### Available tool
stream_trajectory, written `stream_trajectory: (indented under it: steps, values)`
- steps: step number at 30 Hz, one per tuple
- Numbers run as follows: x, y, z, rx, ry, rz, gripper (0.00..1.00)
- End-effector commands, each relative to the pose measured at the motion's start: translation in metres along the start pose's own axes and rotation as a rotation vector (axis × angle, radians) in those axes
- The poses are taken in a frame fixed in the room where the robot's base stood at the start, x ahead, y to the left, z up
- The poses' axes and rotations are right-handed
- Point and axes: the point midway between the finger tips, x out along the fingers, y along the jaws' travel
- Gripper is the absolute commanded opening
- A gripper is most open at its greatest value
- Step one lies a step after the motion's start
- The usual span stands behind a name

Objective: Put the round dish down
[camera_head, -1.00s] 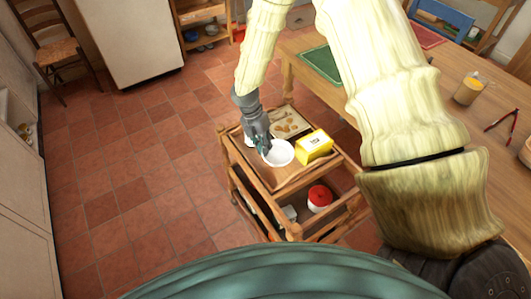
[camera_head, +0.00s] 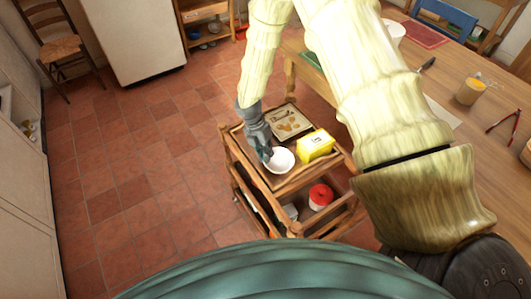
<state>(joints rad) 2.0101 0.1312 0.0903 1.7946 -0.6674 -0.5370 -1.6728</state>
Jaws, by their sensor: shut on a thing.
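The round dish (camera_head: 281,161) is a small white bowl on or just above the top of a wooden trolley (camera_head: 284,185). My gripper (camera_head: 265,153) reaches down from above and is shut on the dish's far left rim. The dish looks upright. I cannot tell whether its underside touches the trolley top. The fingertips are small and partly hidden by the gripper body.
On the trolley top, a yellow box (camera_head: 316,145) stands right of the dish and a tray with brown pieces (camera_head: 290,122) lies behind. A red and white container (camera_head: 320,195) is on the lower shelf. A wooden table (camera_head: 455,90) stands to the right.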

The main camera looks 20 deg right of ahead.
Motion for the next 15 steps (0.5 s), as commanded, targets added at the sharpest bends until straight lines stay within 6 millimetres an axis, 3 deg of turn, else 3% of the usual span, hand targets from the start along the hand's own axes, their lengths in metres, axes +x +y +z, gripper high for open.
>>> stream_trajectory:
  steps: [1, 4, 15]
  values:
    - [0.0008, 0.0002, -0.0001, 0.000, 0.000, 0.000, 0.14]
    - [0.0007, 0.0001, -0.0001, 0.000, 0.000, 0.000, 0.31]
    - [-0.0025, -0.0007, 0.0000, 0.000, 0.000, 0.000, 0.31]
